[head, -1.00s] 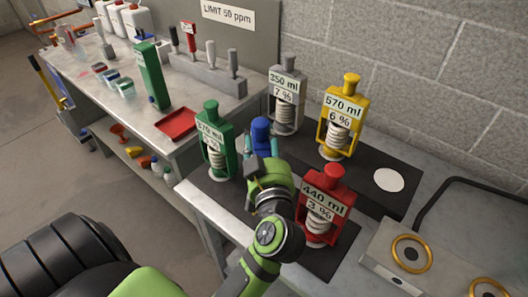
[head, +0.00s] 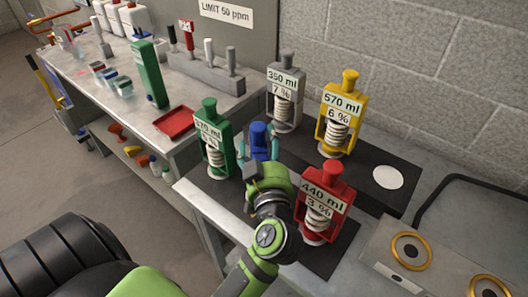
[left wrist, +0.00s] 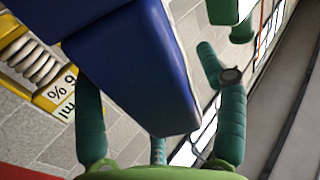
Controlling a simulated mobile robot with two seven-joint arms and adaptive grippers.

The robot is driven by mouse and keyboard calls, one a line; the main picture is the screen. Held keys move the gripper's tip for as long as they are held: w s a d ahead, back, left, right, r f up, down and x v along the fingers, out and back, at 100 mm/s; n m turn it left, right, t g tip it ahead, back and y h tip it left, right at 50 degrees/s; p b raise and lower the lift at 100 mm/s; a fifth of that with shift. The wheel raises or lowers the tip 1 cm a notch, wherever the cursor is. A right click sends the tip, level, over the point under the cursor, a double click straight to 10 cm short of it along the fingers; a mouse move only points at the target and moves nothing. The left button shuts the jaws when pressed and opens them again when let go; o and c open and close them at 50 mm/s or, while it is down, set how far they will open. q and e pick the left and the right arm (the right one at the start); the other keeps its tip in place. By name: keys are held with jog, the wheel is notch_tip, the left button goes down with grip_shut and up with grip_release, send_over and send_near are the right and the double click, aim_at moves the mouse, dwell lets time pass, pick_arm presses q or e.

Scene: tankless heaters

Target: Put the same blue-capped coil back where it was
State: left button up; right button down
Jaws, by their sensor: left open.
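The blue-capped coil (head: 259,135) is in the head view between the green and red units, mostly hidden behind my left gripper and arm. Its blue body (left wrist: 150,60) fills the middle of the left wrist view. My left gripper (head: 262,150) is open, with its teal fingers on either side of the blue part. In the left wrist view a gap shows between the blue body and the right finger; contact at the left finger is unclear. The coil's lower part and base are hidden. My right gripper is not in view.
Green (head: 211,140), grey (head: 286,97), yellow (head: 340,115) and red (head: 323,200) labelled coil units stand close around it. A bare white disc (head: 389,178) lies on the black mat at right. A metal box with gold rings (head: 411,251) stands front right.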

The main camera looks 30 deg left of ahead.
pick_arm(q)
jog(key=p+v, duration=0.2)
jog(key=v, duration=1)
jog(key=shift+s, duration=0.1)
